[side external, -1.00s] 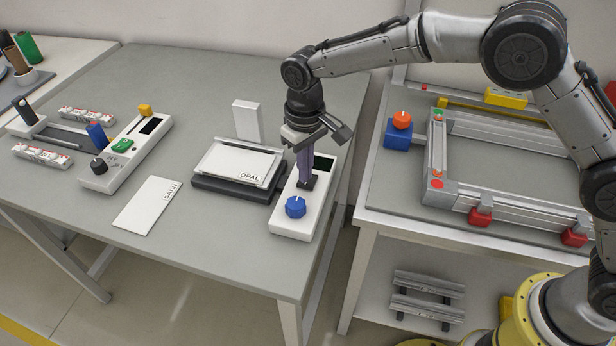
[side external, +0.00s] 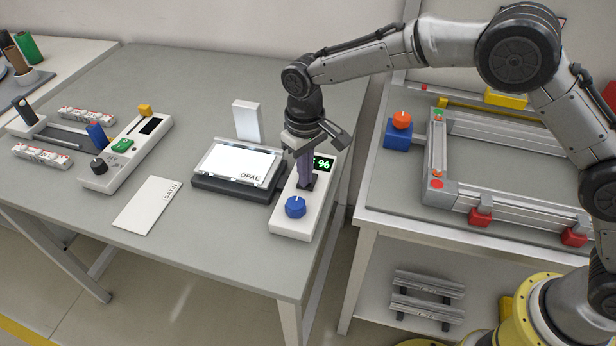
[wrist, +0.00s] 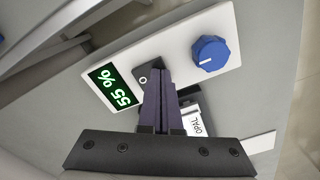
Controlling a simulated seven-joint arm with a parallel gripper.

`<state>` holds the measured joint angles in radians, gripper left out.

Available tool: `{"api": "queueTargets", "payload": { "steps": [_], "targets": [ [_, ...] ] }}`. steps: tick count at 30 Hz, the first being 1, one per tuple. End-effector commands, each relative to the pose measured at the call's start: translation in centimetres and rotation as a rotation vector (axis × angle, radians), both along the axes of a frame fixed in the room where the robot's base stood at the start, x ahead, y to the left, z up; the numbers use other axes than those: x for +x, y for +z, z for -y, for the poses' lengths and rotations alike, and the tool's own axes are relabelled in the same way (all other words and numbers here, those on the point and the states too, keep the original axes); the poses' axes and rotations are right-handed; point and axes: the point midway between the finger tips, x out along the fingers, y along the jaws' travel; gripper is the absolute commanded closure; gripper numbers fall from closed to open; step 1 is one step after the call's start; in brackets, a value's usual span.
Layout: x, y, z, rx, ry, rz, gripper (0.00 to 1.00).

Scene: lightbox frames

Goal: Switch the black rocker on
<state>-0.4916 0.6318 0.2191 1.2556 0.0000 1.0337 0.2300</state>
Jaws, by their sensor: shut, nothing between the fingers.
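The black rocker (wrist: 143,81) sits on a white control box (side external: 290,226), between a blue knob (side external: 295,206) and a small display (side external: 324,164). In the wrist view an "O" mark shows on the rocker's near part; my fingers cover the rest. My gripper (wrist: 161,72) is shut and empty, pointing down with its fingertips at the rocker; it also shows in the side view (side external: 306,182). I cannot tell whether the tips still press. The OPAL panel (side external: 238,161) glows white.
A white upright block (side external: 247,121) stands behind the OPAL panel. A white SATIN plate (side external: 150,204) lies to its left. The table's right edge is close to my gripper.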

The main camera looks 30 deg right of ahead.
Motion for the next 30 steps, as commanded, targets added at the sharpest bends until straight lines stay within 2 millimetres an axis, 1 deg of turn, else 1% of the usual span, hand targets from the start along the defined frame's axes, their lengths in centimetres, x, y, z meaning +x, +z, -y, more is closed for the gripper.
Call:
{"api": "queueTargets", "payload": {
  "steps": [3,8,30],
  "targets": [
    [0.0,-0.4,0.0,-0.001,0.000,-0.002,1.00],
    [0.0,-0.1,0.0,-0.001,0.000,-0.002,1.00],
    [0.0,5.4,0.0,0.000,0.000,0.000,1.00]
  ]
}}
